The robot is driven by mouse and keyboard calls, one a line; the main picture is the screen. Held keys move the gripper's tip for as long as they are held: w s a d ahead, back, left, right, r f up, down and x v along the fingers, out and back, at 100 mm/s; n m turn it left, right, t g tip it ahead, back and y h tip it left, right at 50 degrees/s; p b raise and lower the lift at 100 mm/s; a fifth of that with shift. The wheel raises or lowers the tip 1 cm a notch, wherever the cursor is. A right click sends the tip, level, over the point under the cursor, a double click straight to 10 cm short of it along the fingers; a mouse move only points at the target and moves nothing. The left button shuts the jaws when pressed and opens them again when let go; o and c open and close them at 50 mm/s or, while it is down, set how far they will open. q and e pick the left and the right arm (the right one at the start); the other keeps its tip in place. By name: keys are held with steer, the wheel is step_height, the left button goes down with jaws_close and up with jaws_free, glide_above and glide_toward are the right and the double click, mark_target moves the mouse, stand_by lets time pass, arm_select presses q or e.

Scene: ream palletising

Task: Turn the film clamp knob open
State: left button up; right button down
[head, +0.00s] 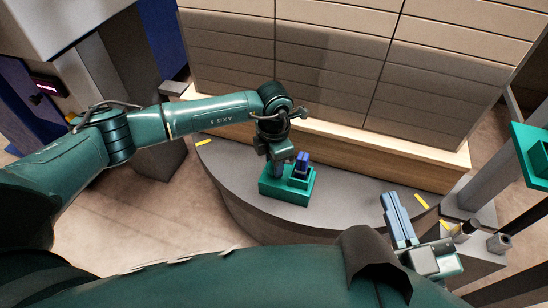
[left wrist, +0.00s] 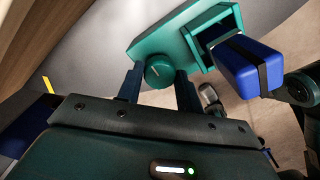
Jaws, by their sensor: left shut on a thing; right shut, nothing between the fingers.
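The film clamp is a green block (head: 290,197) on the grey curved table. It also shows in the left wrist view (left wrist: 190,30). Its round green knob (left wrist: 158,72) sits between the two dark fingers of my left gripper (left wrist: 158,88), which is shut on it. In the head view my left gripper (head: 278,170) comes down over the block's left part and hides the knob. A blue piece with a black band (left wrist: 250,66) stands in the block's square holder, right of the knob. My right gripper (head: 390,197) is shut and empty, its blue-grey fingers together.
The grey table (head: 262,225) has bare room on both sides of the block. A tall stack of brown-grey boxes (head: 330,60) on a wooden base stands behind it. Yellow marks (head: 421,201) lie near the table's ends. Grey posts and a green panel stand at the right.

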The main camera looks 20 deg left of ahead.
arm_select(q)
steer(key=shift+n, duration=0.3)
arm_select(e)
steer(key=shift+f, duration=0.2)
arm_select(q)
steer(key=o, duration=1)
arm_select(e)
steer(key=shift+r, duration=0.25)
arm_select(q)
steer(key=shift+r, duration=0.15)
step_height(320, 180, up, 6)
steer(key=shift+r+p, duration=0.1)
steer(key=shift+p, duration=1.1)
step_height(320, 180, up, 7)
steer(key=p, duration=0.1)
arm_select(e)
steer(key=shift+d+f+m+g+h, duration=0.15)
steer(key=shift+d+m+g+h, duration=0.15)
steer(key=shift+d+g+h, duration=0.4)
steer(key=shift+a, duration=0.15)
